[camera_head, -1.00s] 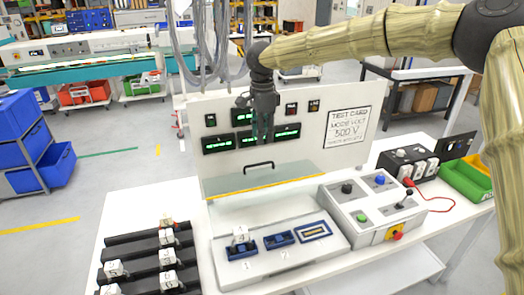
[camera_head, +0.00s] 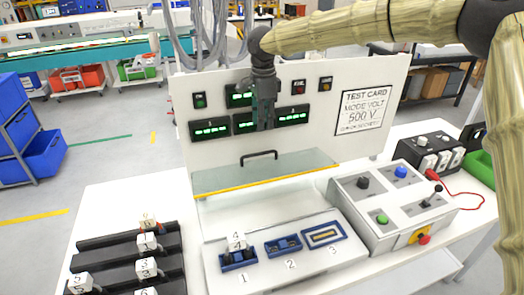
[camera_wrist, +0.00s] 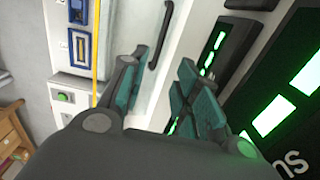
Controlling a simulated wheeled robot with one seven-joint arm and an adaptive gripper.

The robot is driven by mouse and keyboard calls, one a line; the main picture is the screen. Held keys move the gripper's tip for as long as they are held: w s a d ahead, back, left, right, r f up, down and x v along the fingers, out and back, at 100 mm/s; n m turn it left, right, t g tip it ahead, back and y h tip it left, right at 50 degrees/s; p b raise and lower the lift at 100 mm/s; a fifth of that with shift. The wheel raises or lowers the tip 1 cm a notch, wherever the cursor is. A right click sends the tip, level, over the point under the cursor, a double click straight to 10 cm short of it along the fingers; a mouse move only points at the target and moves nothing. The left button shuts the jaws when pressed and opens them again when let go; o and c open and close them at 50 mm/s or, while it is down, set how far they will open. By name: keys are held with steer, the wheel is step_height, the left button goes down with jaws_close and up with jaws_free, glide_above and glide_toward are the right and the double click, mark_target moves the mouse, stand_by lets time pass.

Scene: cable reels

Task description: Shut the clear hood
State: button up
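The clear hood (camera_head: 225,181) is a see-through pane with a yellow front edge and stands raised, tilted out from the white test panel. Its black handle (camera_head: 259,155) is on the upper part of the pane. Below the pane is the test bed with three blue numbered sockets. My gripper (camera_head: 264,124) points down in front of the panel's displays, above the handle and apart from it. In the wrist view my gripper (camera_wrist: 163,62) is open and empty, with the handle (camera_wrist: 160,36) beyond the fingertips and the hood's yellow edge (camera_wrist: 96,40) to the left.
A control box (camera_head: 395,205) with knobs, buttons and a lever is right of the bed. Hanging cables (camera_head: 205,30) are behind the arm.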

step_height(320, 180, down, 10)
steer(key=p, duration=0.3)
steer(key=shift+f+p, duration=0.25)
steer(key=shift+p, duration=0.15)
steer(key=shift+c, duration=0.5)
jaws_close()
